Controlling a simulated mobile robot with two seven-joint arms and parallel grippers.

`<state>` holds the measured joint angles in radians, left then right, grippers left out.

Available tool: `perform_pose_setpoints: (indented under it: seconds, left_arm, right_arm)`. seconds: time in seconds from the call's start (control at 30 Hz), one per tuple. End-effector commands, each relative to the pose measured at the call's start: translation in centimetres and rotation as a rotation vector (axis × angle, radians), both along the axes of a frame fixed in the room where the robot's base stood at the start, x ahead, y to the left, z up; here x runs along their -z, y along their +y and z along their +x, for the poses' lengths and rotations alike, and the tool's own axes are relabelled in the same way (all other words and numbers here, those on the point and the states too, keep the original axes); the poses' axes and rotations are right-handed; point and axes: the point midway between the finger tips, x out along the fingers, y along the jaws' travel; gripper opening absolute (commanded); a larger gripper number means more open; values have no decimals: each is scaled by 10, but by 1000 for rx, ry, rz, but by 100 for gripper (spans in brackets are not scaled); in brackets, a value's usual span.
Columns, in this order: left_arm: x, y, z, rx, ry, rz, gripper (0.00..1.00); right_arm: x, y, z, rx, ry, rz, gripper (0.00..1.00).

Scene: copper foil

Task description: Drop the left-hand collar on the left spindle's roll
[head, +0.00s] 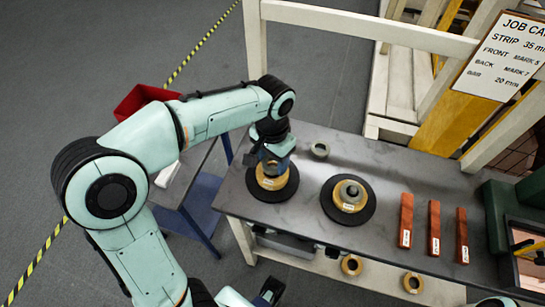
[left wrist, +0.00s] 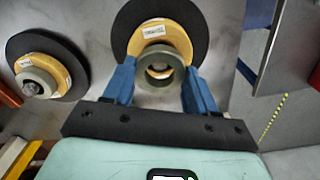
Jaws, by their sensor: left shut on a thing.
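My left gripper (head: 272,166) is over the left spindle's roll, its blue fingers pointing down. In the left wrist view it is shut on a grey ring-shaped collar (left wrist: 177,68), held between the fingertips. The left roll (head: 270,183) is tan with a white label and sits on a black disc (head: 291,187); it also shows behind the collar in the left wrist view (left wrist: 178,36). The collar overlaps the roll's near part there; I cannot tell whether they touch. My right gripper (head: 268,291) is partly in view at the bottom edge.
The right roll (head: 344,207) on its black disc carries a grey collar (head: 352,190). Another grey ring (head: 320,149) lies on the bench (head: 290,222) behind the rolls. Three copper-red bars (head: 434,228) lie to the right. Two tan rolls (head: 351,265) are on the lower shelf.

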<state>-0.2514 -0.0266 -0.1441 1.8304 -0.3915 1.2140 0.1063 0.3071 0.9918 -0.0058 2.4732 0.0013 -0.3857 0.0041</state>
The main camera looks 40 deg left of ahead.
Motion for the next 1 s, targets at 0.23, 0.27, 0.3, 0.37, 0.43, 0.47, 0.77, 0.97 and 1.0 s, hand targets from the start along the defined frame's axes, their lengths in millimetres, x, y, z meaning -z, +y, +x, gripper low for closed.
perform_pose_setpoints:
  seconds: [0.23,0.27,0.3,0.37,0.43,0.47,0.77,0.97,1.0]
  left_arm:
    - [9,0,0,0,1,0,17]
    - [10,0,0,0,0,0,17]
    - [11,0,0,0,0,0,17]
    - [12,0,0,0,0,0,17]
    - [11,0,0,1,-1,0,17]
    - [11,0,0,1,1,0,66]
    - [11,0,0,0,1,0,82]
    - [-5,0,1,1,-2,0,82]
    - [-10,0,1,1,-4,0,82]
  right_arm:
    - [6,0,-2,0,2,0,82]
    - [6,0,-2,0,2,0,82]
    - [7,0,-2,0,2,0,82]
    - [7,0,-2,0,2,0,82]
    - [7,0,-2,0,2,0,82]
    - [7,0,-2,0,2,0,82]
    - [6,0,-2,0,2,0,82]
    - [-3,0,1,0,-1,0,82]
    - [-4,0,1,0,-1,0,82]
